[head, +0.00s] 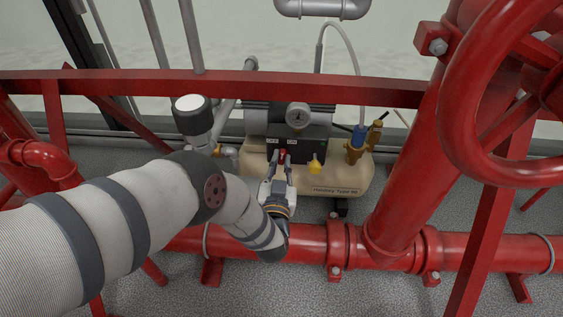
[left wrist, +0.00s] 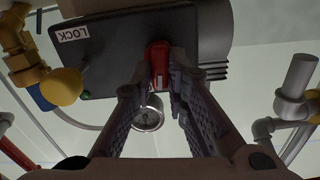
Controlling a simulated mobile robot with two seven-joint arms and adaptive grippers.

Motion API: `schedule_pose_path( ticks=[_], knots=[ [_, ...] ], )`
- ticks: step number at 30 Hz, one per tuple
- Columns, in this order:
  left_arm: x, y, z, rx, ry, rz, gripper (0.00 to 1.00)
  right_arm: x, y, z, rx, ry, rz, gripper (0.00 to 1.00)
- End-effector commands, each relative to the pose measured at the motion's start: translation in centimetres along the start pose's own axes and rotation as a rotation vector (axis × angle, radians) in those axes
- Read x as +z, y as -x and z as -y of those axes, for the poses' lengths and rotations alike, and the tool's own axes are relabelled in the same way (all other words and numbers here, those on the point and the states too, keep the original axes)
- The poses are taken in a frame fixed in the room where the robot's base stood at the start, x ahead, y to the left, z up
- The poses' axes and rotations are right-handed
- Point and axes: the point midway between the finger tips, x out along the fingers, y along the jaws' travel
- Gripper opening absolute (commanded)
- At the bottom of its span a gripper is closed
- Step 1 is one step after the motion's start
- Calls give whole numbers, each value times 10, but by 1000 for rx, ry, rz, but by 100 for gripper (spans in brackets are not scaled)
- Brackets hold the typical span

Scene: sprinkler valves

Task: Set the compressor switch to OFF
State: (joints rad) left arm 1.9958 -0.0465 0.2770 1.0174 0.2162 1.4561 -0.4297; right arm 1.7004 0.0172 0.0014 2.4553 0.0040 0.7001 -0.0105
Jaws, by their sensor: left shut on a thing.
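The compressor has a beige tank (head: 335,178) and a dark control box (head: 313,150), and stands behind the red pipe. My right gripper is not in view.
A round gauge (head: 298,116) sits on top of the box, and a yellow knob (head: 315,166) is right of the switch. A LOCK label (left wrist: 73,34) shows upside down in the wrist view. A red rail (head: 300,88), a lower red pipe (head: 305,240) and a large handwheel (head: 455,110) surround the compressor.

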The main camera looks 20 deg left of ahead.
Motion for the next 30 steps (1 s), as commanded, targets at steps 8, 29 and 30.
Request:
schedule_pose_path(
  ticks=[8, 29, 30],
  knots=[
    [1, 1, 3, -2, 260, 3, 0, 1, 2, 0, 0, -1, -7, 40],
    [4, 1, 5, -1, 814, 4, 0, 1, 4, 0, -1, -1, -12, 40],
    [4, 1, 5, -1, 832, 4, 0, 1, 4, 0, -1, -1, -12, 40]
  ],
)
